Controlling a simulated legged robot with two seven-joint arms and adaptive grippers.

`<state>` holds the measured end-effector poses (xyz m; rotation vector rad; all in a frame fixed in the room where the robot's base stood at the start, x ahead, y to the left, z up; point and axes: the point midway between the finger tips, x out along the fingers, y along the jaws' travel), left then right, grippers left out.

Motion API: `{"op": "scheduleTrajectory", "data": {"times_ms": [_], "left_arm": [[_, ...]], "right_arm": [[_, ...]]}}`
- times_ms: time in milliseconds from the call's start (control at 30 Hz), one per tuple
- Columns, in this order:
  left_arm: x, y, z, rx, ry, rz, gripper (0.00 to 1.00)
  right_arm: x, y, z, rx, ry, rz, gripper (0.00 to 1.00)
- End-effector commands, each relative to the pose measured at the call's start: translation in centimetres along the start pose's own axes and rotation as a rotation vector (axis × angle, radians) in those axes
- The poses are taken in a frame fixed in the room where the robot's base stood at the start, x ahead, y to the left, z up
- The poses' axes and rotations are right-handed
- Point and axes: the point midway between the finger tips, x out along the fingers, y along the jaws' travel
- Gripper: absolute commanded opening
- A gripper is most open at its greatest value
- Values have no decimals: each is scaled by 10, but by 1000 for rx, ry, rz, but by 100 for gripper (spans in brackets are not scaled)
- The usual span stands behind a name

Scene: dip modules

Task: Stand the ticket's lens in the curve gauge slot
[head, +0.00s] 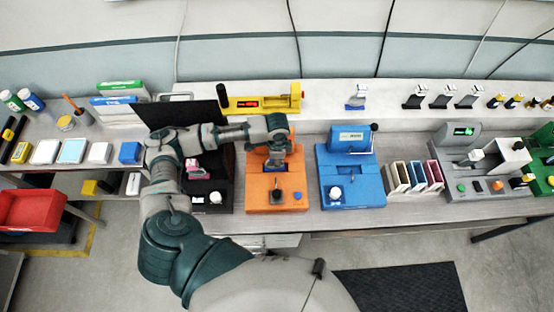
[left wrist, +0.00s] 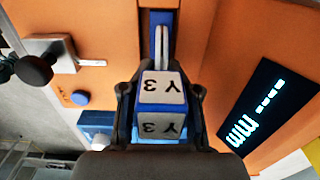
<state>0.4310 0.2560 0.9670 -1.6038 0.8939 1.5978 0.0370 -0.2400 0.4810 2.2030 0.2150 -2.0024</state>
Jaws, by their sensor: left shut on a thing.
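My left gripper (head: 276,160) is over the orange device (head: 262,192) in the head view. In the left wrist view, the left gripper (left wrist: 160,112) is shut on a blue block with white faces marked Y3 (left wrist: 161,88). A thin pale disc, seen edge-on (left wrist: 161,45), extends from this block along a dark slot in the orange device (left wrist: 215,50). I cannot tell how deep the disc sits in the slot. A lit display (left wrist: 255,105) reading mm is on the orange device. My right gripper is not in view.
A blue device (head: 350,182) stands right of the orange one, and a black device (head: 215,195) stands left. Several coloured upright pieces (head: 413,176) and a grey device (head: 465,150) are farther right. A yellow device with a red readout (head: 262,102) is behind.

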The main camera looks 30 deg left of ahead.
Motion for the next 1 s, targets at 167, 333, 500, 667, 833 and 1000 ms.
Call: {"op": "scheduleTrajectory", "data": {"times_ms": [167,333,500,667,833,1000], "left_arm": [[0,1,-1,1,1,-2,0],[3,1,0,1,0,-1,31],[3,0,0,0,1,0,57],[3,0,0,0,1,0,57],[1,0,0,0,2,-1,57],[-23,0,-1,1,5,-3,57]], "right_arm": [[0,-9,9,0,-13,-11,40],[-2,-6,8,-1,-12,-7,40],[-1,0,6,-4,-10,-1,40],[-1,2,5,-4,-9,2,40],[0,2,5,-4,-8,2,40],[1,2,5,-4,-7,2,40]]}}
